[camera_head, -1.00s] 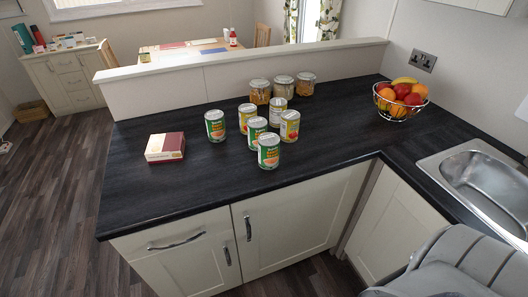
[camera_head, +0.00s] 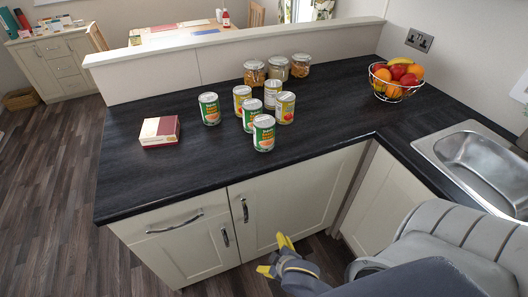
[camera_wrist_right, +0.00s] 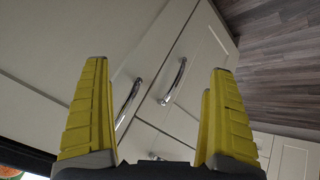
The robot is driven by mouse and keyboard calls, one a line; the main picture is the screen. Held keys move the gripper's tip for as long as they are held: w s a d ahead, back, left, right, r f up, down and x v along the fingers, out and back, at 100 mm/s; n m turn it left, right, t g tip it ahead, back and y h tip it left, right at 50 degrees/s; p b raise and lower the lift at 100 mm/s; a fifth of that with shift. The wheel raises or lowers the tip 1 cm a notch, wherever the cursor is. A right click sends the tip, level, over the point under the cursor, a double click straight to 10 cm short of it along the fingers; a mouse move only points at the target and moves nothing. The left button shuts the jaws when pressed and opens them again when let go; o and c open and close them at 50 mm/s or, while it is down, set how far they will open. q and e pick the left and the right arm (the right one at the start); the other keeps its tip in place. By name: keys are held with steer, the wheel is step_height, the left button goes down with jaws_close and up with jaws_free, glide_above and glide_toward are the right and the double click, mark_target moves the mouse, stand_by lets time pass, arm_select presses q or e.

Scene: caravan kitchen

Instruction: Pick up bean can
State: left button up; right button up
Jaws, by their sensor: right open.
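Several cans stand upright in a group on the dark counter (camera_head: 330,110). Green-and-white labelled cans include one at the front (camera_head: 263,134), one behind it (camera_head: 252,116) and one at the left (camera_head: 209,109). Yellow-labelled cans stand at the right (camera_head: 285,108) and back left (camera_head: 242,99); another can (camera_head: 271,94) stands behind. I cannot read which is the bean can. My right gripper (camera_head: 276,257) is below the counter edge, in front of the cupboard doors, apart from the cans. In the right wrist view its yellow fingers (camera_wrist_right: 160,110) are spread and empty. My left gripper is out of view.
A red-and-cream box (camera_head: 160,131) lies left of the cans. Several glass jars (camera_head: 277,70) stand behind them by the low wall. A wire fruit bowl (camera_head: 396,82) and sink (camera_head: 478,160) are at the right. Cupboard handles (camera_head: 244,210) stick out near my right gripper.

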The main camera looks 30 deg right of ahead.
mark_target(264, 133)
steer(key=w+a+r+m+t+y, duration=0.25)
steer(key=a+r, duration=0.25)
steer(key=r, duration=0.4)
steer(key=w+a+r+m+t+y, duration=0.2)
steer(key=w+a+r+t+y, duration=0.15)
steer(key=r, duration=0.55)
steer(key=w+a+r+m+t+y, duration=0.25)
steer(key=a+r, duration=0.25)
steer(key=r, duration=0.4)
steer(key=w+d+r+m+t+h, duration=0.1)
steer(key=d+r+m+t+h, duration=0.15)
steer(key=r+m+t, duration=0.7)
steer(key=w+d+r+m+g+h, duration=0.25)
steer(key=d+m+h, duration=0.55)
steer(key=m, duration=0.8)
steer(key=w+d+f+m+g+h, duration=0.1)
steer(key=d+f+m+g+h, duration=0.3)
steer(key=f+m, duration=0.3)
steer(key=w+d+f+m+g+h, duration=0.1)
steer(key=d+f+m+g+h, duration=0.3)
steer(key=m, duration=0.6)
steer(key=shift+g+y, duration=0.3)
steer(key=shift+g, duration=0.15)
steer(key=x, duration=1.6)
steer(key=shift+w+a+f, duration=0.1)
steer(key=shift+w+a, duration=0.1)
steer(key=shift+w, duration=0.25)
